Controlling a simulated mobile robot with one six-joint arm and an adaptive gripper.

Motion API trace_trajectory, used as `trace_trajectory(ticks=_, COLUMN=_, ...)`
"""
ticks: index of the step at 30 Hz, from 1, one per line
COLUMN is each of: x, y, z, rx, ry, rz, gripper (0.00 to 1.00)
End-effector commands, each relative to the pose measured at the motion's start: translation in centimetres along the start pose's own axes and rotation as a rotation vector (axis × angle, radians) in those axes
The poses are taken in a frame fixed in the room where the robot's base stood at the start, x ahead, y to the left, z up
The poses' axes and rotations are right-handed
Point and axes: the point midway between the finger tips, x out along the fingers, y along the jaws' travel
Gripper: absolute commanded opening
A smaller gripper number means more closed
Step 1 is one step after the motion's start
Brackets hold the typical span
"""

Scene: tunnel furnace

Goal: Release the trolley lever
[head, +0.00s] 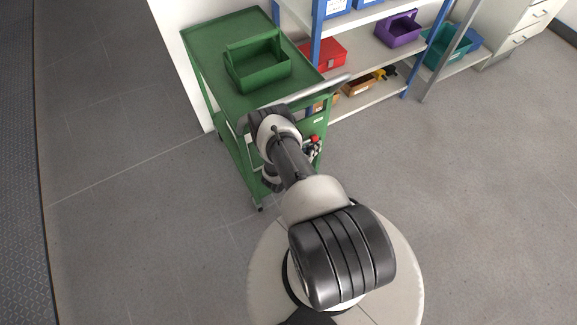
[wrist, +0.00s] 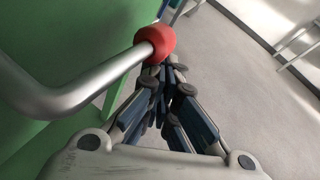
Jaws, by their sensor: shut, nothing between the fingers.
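The green trolley (head: 222,88) stands beyond my arm in the head view. Its lever is a bent metal rod (wrist: 88,88) ending in a red knob (wrist: 156,41) in the wrist view. The knob is a small red spot (head: 315,139) at the trolley's near side in the head view. My gripper (wrist: 165,72) is shut and empty. Its fingertips are right at the knob, just below it in the wrist picture; I cannot tell whether they touch it. In the head view my gripper is mostly hidden by my arm.
A green bin (head: 258,66) sits on the trolley top, with a metal handle bar (head: 325,88) along the near edge. A blue-framed shelf (head: 372,100) with red, purple and teal bins adjoins at right. Grey floor (head: 110,210) is clear at left and right.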

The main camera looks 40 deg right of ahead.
Motion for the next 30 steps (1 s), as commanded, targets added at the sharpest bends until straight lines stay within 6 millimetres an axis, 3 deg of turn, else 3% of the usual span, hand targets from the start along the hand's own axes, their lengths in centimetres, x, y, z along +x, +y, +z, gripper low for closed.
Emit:
trace_trajectory(ticks=25, x=-0.1, y=-0.1, z=0.1, rx=0.000, ry=0.000, rz=0.000, gripper=0.00)
trace_trajectory(ticks=30, x=-1.4, y=0.1, z=0.0, rx=-0.002, ry=0.001, rz=0.003, gripper=0.00)
